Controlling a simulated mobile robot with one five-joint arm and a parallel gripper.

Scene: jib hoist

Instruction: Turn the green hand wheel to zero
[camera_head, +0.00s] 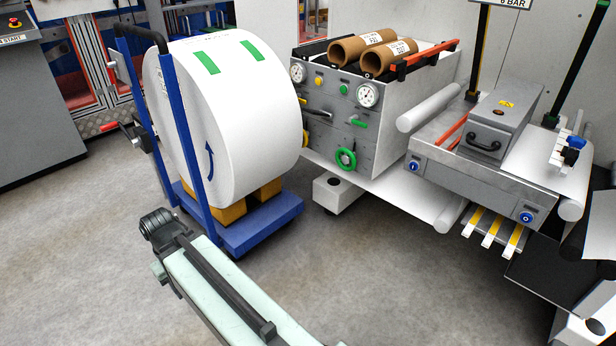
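The green hand wheel (346,159) is on the lower part of the machine's grey front panel (325,115). It is small here, and I cannot read a zero mark or its setting. My arm's pale link (225,290) reaches up from the bottom edge to a dark joint, left of and well short of the wheel. I cannot make out my gripper's fingers in this view. Nothing of mine touches the wheel.
A blue trolley (262,226) carries a big white roll (235,120) left of the panel. A green lever (358,123) and dial gauges (368,95) sit above the wheel. A white foot block (336,195) juts out below. Grey floor (390,270) is clear in front.

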